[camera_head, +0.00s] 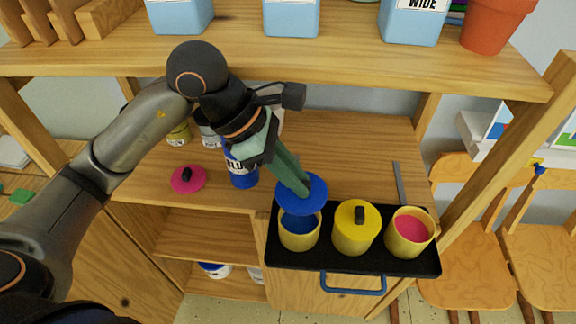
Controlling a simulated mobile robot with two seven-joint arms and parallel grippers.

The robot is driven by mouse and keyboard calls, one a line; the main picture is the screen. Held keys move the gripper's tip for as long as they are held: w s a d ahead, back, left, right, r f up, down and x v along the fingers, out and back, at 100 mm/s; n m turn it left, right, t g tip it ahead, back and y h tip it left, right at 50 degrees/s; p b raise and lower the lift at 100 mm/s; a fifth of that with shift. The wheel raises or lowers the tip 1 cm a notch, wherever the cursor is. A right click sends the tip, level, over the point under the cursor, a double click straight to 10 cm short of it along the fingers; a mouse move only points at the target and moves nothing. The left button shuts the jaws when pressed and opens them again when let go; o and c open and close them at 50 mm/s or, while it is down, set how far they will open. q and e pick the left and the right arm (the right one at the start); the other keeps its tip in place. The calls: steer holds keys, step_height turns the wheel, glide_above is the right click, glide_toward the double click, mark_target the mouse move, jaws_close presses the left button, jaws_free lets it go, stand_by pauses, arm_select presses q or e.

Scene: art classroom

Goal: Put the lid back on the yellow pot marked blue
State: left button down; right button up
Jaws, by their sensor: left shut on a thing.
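Three yellow pots stand in a row on a black tray (345,265). The left yellow pot (298,241) is open and shows blue inside. The middle pot (352,238) wears a yellow lid with a dark knob. The right pot (407,238) is open and shows pink inside. My right gripper is not in view.
A pink lid (187,180) lies on the wooden shelf at the left. A blue can marked "BLUE" (241,172) stands behind my arm. A grey strip (398,183) lies behind the tray. An upper shelf (370,75) holds light blue containers and a terracotta pot (492,27).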

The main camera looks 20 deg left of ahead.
mark_target(287, 190)
arm_select(q)
steer(key=shift+f+b, duration=0.9)
steer(key=shift+f, duration=0.45)
step_height(287, 190, down, 3)
steer(key=shift+r+b, duration=0.15)
steer(key=shift+b, duration=0.9)
steer(key=shift+f+b, duration=0.3)
steer(key=shift+f, duration=0.25)
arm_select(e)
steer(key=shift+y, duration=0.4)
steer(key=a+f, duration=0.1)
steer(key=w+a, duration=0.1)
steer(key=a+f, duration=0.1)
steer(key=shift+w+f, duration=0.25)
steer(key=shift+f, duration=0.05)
arm_select(q)
steer(key=shift+r+b, duration=0.1)
steer(key=shift+b, duration=0.35)
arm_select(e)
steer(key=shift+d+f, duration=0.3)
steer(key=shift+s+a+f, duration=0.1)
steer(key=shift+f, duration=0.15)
arm_select(q)
steer(key=shift+f+b, duration=0.25)
steer(key=shift+b, duration=0.55)
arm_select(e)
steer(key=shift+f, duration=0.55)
